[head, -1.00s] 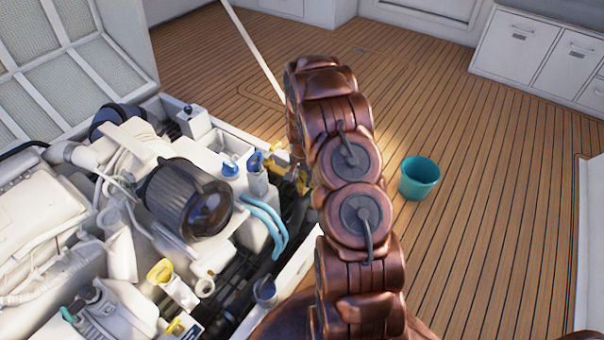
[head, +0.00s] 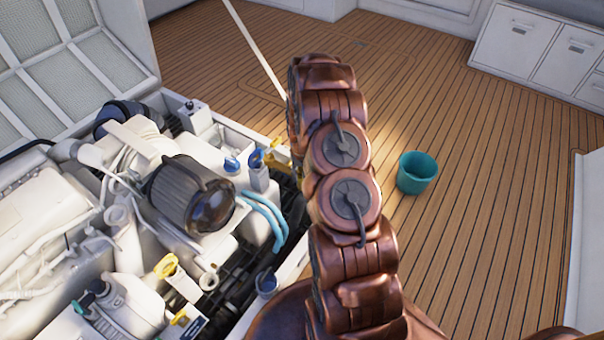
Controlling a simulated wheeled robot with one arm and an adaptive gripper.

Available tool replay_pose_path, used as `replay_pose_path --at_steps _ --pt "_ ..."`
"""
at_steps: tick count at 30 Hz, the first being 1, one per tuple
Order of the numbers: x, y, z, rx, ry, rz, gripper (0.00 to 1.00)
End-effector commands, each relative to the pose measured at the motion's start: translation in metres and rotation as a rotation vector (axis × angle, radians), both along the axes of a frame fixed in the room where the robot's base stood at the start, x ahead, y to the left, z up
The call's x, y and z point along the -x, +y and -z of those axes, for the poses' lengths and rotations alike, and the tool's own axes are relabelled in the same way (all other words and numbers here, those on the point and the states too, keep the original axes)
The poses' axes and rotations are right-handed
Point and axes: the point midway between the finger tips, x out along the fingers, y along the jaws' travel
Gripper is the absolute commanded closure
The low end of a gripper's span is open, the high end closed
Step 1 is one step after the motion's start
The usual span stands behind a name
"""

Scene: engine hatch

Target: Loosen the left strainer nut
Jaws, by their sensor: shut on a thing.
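Two blue-topped fittings stand side by side at the right side of the engine, a left one (head: 232,164) and a right one (head: 257,160) on a pale body. They may be the strainer nuts, but I cannot tell for certain. A yellow part (head: 277,157) shows just right of them, partly covered by my copper-coloured arm. My arm rises in the middle of the view and its far end bends down behind its own links. My gripper is hidden there, so its jaws and what they touch do not show.
The open engine hatch (head: 64,62) stands at the left, over a crowded white engine with a dark round filter (head: 190,195). Light-blue hoses (head: 268,216) run below the blue-topped fittings. A teal bucket (head: 417,174) stands on the wooden deck (head: 480,180), which is mostly clear.

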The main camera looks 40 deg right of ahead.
Motion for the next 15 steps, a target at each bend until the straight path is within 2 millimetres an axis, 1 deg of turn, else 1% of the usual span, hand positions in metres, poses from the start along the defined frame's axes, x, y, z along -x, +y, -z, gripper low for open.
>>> replay_pose_path --at_steps 12,13,15 --pt "-0.0009 0.0001 -0.0002 0.001 -0.002 -0.008 0.96" --pt "-0.0008 0.0002 -0.0001 0.001 -0.002 -0.008 0.59" --pt "-0.0007 0.0001 -0.0001 0.000 -0.001 -0.008 0.52"
